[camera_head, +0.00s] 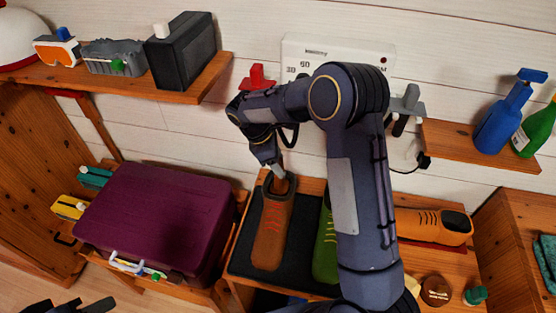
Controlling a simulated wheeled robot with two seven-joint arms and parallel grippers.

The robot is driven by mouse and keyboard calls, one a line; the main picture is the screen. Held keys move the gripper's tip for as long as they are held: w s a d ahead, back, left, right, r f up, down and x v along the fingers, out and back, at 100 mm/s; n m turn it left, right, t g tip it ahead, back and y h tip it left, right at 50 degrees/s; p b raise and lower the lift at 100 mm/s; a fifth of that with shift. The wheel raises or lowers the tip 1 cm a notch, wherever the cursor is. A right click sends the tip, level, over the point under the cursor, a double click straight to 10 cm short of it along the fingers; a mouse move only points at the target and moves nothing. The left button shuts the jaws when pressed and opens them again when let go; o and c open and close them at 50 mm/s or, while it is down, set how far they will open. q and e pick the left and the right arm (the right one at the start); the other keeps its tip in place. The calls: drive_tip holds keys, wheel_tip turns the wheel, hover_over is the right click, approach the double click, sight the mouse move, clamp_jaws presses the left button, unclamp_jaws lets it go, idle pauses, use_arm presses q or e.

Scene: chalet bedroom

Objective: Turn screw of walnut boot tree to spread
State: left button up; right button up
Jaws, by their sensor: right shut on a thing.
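A brown boot (270,232) with red laces stands on a dark mat (241,257) on the wooden bench, its opening facing the back wall. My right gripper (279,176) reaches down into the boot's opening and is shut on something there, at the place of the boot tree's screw. The gripper and the boot's collar hide the screw and most of the tree, so I cannot tell how far it is spread. Part of my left gripper (72,306) shows dark at the bottom left edge, apart from everything; its jaw state is unclear.
A green boot (325,246) stands right beside, partly behind my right arm. An orange shoe (434,226) lies further right, near a brown round tin (435,290). A purple suitcase (155,220) fills the left. Shelves with goggles and spray bottles (500,120) hang above.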

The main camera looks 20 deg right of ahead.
drive_tip(key=shift+m+g+y, duration=0.3)
drive_tip(key=shift+m+g, duration=0.2)
drive_tip(key=shift+m, duration=0.9)
drive_tip(key=shift+w, duration=0.1)
drive_tip(key=o, duration=1)
drive_tip(key=v, duration=0.7)
drive_tip(key=shift+r, duration=0.35)
drive_tip(key=shift+w+a, duration=0.1)
drive_tip(key=shift+w, duration=0.05)
